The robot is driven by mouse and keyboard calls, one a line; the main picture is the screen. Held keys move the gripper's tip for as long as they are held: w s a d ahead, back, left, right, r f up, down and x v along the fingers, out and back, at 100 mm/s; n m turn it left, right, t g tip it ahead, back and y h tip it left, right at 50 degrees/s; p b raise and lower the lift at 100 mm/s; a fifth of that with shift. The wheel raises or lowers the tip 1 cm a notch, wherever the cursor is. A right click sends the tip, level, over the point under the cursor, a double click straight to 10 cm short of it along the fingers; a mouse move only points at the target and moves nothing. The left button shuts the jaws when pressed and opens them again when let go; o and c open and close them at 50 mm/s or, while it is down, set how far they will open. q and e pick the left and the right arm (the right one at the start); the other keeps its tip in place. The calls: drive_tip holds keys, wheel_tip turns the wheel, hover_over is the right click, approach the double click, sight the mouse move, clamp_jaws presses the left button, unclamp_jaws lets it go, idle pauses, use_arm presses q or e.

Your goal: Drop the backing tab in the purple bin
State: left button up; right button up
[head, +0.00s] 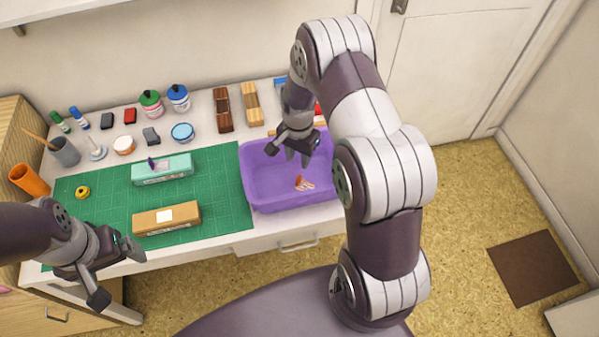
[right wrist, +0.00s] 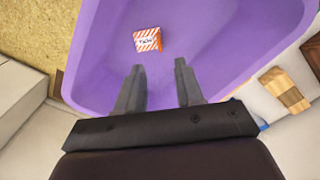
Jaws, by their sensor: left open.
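The purple bin (head: 262,192) stands on the right part of the white desk, beside the green mat. A small striped orange-and-white backing tab (head: 305,184) shows within the bin's outline, toward its front; I cannot tell if it lies on the floor of the bin. In the right wrist view, the tab (right wrist: 147,39) shows beyond my fingertips, apart from them, against the purple bin (right wrist: 205,30). My right gripper (head: 289,155) is over the bin, its fingers (right wrist: 160,88) spread with nothing between them. My left gripper (head: 117,272) is open and empty in front of the desk.
A teal box (head: 163,173) and a brown box (head: 157,222) with a white label sit on the green mat (head: 222,190), with a yellow ring (head: 83,192). Ink bottles, pads, cups and wooden blocks line the back and left. My right arm hides the bin's right side.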

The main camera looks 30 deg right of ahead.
wheel_tip(320, 180, up, 13)
drive_tip(key=b, duration=0.1)
drive_tip(key=shift+f, duration=0.15)
idle(0.3)
drive_tip(key=s+a+n, duration=0.3)
drive_tip(key=s+n, duration=0.3)
drive_tip(key=s, duration=0.1)
drive_tip(key=s+a+n+t, duration=0.1)
drive_tip(key=s+a+n, duration=0.3)
drive_tip(key=s+n, duration=0.2)
drive_tip(key=shift+s+a+r, duration=0.3)
drive_tip(key=shift+s+r, duration=0.1)
drive_tip(key=shift+s, duration=0.45)
